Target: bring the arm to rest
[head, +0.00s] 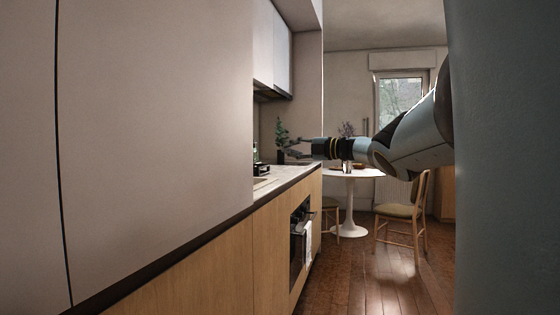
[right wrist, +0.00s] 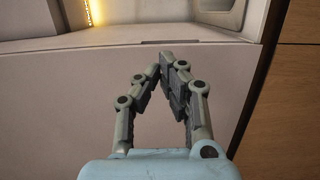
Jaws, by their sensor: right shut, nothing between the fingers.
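My right arm comes in from the right in the head view, stretched out level toward the left. Its gripper (head: 290,148) points left, in front of the kitchen counter's far end. In the right wrist view the fingers of the right gripper (right wrist: 166,62) meet at their tips, and nothing is between them. A pale flat panel lies beyond the fingertips in that view. My left gripper does not show in either view.
A counter (head: 285,178) with an oven (head: 300,235) and a towel runs along the left. Tall pale cabinets (head: 160,120) stand nearer. A round white table (head: 350,173) and a chair (head: 405,212) stand at the back. The wooden floor (head: 365,275) between is clear.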

